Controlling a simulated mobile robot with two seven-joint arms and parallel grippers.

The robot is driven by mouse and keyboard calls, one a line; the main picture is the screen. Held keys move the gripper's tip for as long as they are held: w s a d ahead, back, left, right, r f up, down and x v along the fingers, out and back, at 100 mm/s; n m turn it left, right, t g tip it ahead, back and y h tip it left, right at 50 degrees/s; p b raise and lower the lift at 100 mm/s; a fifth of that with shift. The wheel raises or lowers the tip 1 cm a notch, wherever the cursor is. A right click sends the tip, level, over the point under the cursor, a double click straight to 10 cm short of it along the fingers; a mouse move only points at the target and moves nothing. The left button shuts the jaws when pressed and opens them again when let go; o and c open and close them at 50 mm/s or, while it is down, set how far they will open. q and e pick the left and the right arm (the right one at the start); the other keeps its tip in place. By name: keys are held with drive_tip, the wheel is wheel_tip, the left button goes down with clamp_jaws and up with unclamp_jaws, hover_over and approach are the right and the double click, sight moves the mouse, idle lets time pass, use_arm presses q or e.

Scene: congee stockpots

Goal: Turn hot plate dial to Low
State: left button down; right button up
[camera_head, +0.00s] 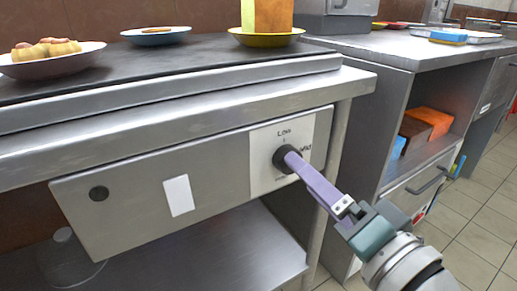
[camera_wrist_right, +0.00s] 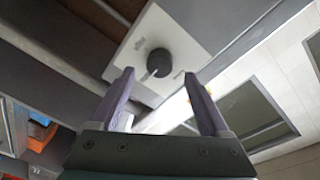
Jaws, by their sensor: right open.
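The hot plate dial (camera_head: 280,157) is a round black knob on a white label plate (camera_head: 264,140). The plate is on the front of the grey steel counter and reads "Low" above the knob and "Mid" to its right. My right gripper (camera_head: 291,156) reaches in from the lower right, its purple fingertips overlapping the knob in the head view. In the right wrist view the gripper (camera_wrist_right: 159,73) is open and empty, with the knob (camera_wrist_right: 159,62) ahead between its tips. Contact cannot be told. The dial's setting is not readable. My left gripper is not in view.
A dark hot plate top (camera_head: 150,70) holds a plate of food (camera_head: 55,65), a blue plate (camera_head: 156,39) and a yellow plate (camera_head: 266,39). A shelf cabinet (camera_head: 400,110) stands at right.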

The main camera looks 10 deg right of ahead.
sight(278, 161)
drive_tip(key=shift+b+x, duration=0.3)
drive_tip(key=shift+x, duration=1.35)
drive_tip(key=shift+c, duration=0.4)
clamp_jaws()
